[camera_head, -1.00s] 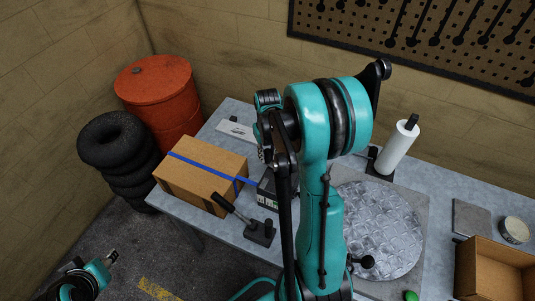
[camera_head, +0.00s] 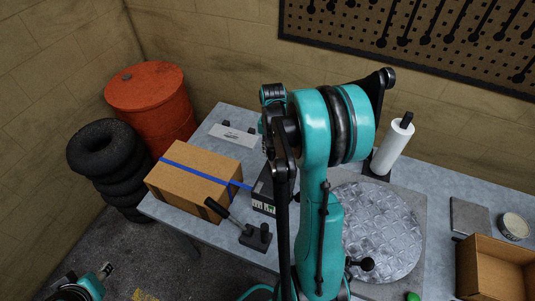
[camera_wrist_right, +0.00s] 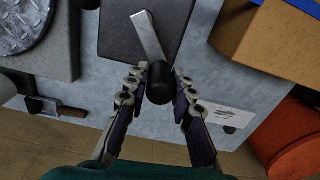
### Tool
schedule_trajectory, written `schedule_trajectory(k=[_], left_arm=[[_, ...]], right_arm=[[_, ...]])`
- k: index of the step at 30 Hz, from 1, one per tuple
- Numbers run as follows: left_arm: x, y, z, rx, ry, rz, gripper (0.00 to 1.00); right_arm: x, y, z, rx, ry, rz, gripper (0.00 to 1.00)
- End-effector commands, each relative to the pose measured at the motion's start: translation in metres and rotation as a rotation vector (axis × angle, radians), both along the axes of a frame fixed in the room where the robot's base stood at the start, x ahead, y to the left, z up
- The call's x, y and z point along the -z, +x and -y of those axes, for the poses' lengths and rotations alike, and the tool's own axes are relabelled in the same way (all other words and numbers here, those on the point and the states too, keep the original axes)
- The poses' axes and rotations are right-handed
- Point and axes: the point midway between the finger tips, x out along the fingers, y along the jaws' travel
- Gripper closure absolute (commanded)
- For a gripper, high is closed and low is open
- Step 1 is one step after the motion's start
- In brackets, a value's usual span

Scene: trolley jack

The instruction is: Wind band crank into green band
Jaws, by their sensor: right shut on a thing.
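The band crank is a flat metal arm (camera_wrist_right: 148,35) with a black knob (camera_wrist_right: 158,85), on top of a dark box-shaped unit (camera_wrist_right: 118,32) in the wrist view. My right gripper (camera_wrist_right: 160,88) is shut on the knob, one finger on each side. In the head view my right arm hides the crank and most of the unit. The unit's front (camera_head: 263,205) shows a small panel with a green patch; I cannot read a pointer. A blue band (camera_head: 205,174) runs over a cardboard box (camera_head: 190,190) to the unit. My left gripper (camera_head: 105,270) is partly visible at lower left.
A black lever tool (camera_head: 255,237) stands on the table in front of the unit. A red drum (camera_head: 150,105) and stacked tyres (camera_head: 105,160) stand left.

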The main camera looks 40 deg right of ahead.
Motion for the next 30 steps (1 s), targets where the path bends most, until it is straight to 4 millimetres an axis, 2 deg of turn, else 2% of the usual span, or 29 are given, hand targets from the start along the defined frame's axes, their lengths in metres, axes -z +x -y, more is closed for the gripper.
schedule_trajectory(k=[15,30], left_arm=[[0.011,0.000,0.000,0.000,0.000,0.000,0.60],[0.016,0.000,0.000,0.000,0.000,0.000,0.60]], right_arm=[[0.001,-0.020,0.023,0.492,0.000,0.000,1.00],[0.000,-0.041,0.033,0.879,-0.001,-0.001,1.00]])
